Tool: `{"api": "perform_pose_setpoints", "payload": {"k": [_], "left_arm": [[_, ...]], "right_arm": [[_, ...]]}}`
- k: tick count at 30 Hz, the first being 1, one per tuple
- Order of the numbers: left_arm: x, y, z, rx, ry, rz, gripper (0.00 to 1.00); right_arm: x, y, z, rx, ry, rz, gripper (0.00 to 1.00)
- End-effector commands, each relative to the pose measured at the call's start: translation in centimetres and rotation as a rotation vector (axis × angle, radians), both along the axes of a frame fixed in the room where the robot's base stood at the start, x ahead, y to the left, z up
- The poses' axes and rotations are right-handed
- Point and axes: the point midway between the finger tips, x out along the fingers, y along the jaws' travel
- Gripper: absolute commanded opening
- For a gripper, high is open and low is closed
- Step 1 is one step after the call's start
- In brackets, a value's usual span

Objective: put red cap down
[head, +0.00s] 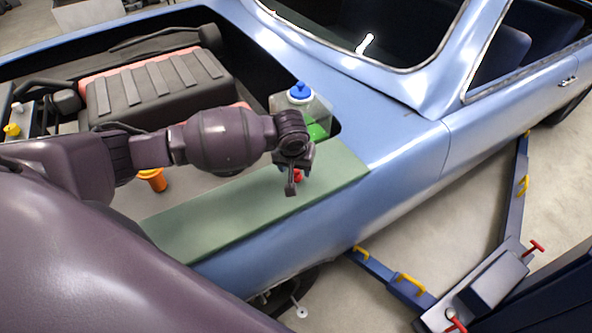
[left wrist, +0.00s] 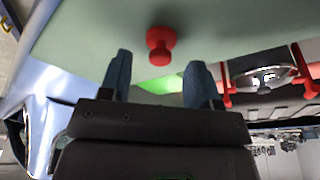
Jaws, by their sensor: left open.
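The red cap (head: 298,177) is on the green fender mat (head: 215,210), near the mat's right end. My left gripper (head: 292,186) is just above the mat and partly hides the cap in the head view. In the left wrist view the cap (left wrist: 161,44) shows whole, with a round flange and a narrower knob. It is just past the tips of my left gripper (left wrist: 160,62), roughly midway between the two fingers. The fingers are apart with nothing gripped between them. My right gripper is in neither view.
A reservoir with a blue cap (head: 300,91) and green liquid stands behind the gripper in the engine bay. An orange funnel-like part (head: 153,180) is left of the mat. The blue car body (head: 400,140) lies to the right. The mat's left part is bare.

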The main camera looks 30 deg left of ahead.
Motion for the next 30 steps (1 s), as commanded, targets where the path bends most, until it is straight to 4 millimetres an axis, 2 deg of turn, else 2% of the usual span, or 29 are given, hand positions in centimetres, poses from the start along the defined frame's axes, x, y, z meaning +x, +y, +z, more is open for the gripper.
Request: {"api": "perform_pose_setpoints", "payload": {"k": [9,15,21,30], "left_arm": [[-1.6,-0.4,5.9,0.0,-0.003,-0.001,0.57],[-2.2,-0.6,8.3,0.0,-0.001,0.0,0.57],[-2.4,-0.6,9.1,0.0,0.0,0.001,0.57],[-2.4,-0.6,9.1,0.0,0.0,0.001,0.57]], "right_arm": [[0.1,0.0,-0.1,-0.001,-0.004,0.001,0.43],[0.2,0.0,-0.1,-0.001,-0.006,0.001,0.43],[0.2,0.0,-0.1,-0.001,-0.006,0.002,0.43],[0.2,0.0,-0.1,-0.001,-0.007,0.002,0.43]]}}
